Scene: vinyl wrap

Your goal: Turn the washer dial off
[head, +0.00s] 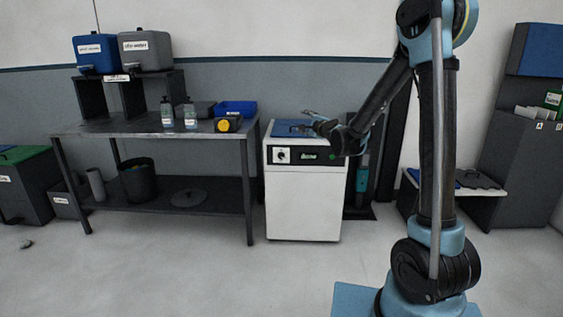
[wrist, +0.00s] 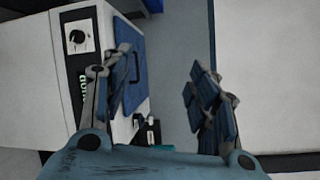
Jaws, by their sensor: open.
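The washer (head: 303,200) is a white box with a black front panel and a blue lid (head: 290,129) on top. Its dial (head: 282,155) is a dark round knob on a white square at the left of the panel. In the wrist view the washer appears turned sideways, with the dial (wrist: 77,37) at upper left and the blue lid beside it. My gripper (head: 308,119) is above the washer's top, right of the dial. In the wrist view my gripper (wrist: 155,82) has its two fingers wide apart with nothing between them. It is apart from the dial.
A metal workbench (head: 150,128) with bottles, a blue tray (head: 235,108) and a yellow-black item (head: 228,124) stands left of the washer. A dark upright with a teal bottle (head: 362,174) is to the right. The floor before the washer is clear.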

